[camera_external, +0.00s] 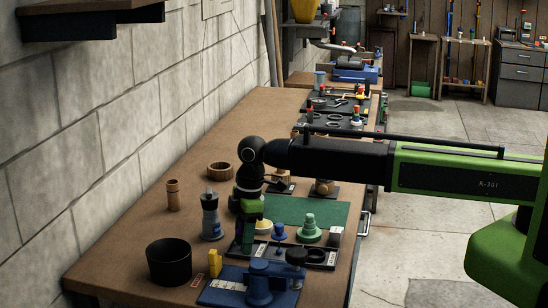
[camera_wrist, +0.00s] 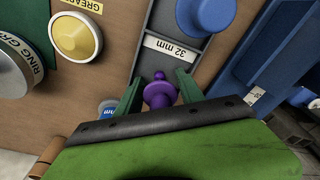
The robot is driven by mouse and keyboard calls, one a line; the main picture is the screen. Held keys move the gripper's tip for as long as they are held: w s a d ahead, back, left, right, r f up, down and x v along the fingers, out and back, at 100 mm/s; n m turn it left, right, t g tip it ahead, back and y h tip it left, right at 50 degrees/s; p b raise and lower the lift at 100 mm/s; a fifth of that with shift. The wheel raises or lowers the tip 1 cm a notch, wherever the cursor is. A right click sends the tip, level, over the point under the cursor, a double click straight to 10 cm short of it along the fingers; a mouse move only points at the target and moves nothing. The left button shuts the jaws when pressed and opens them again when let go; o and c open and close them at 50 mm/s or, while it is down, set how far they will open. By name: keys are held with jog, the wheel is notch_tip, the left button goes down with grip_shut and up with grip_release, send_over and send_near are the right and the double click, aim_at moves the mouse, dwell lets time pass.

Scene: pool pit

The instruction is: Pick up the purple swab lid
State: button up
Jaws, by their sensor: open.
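The purple swab lid (camera_wrist: 158,94), a rounded body with a small knob, shows in the wrist view at the lower middle. It sits at the near end of a grey tray (camera_wrist: 165,62), just before a label reading "32 mm". My gripper (camera_wrist: 160,80) is open, with one green finger on each side of the lid; whether either finger touches it I cannot tell. In the external view my gripper (camera_external: 248,238) points down over the front of the bench, and the lid cannot be made out there.
A blue knobbed piece (camera_wrist: 205,12) stands farther along the tray. A yellow cap (camera_wrist: 75,36) and a tin (camera_wrist: 14,78) are at the left. A blue tray (camera_wrist: 262,62) lies right. In the external view, a black cup (camera_external: 168,262) and a grey bottle (camera_external: 211,218) stand left of my gripper.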

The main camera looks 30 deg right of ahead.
jog(key=shift+r, duration=0.1)
grip_shut()
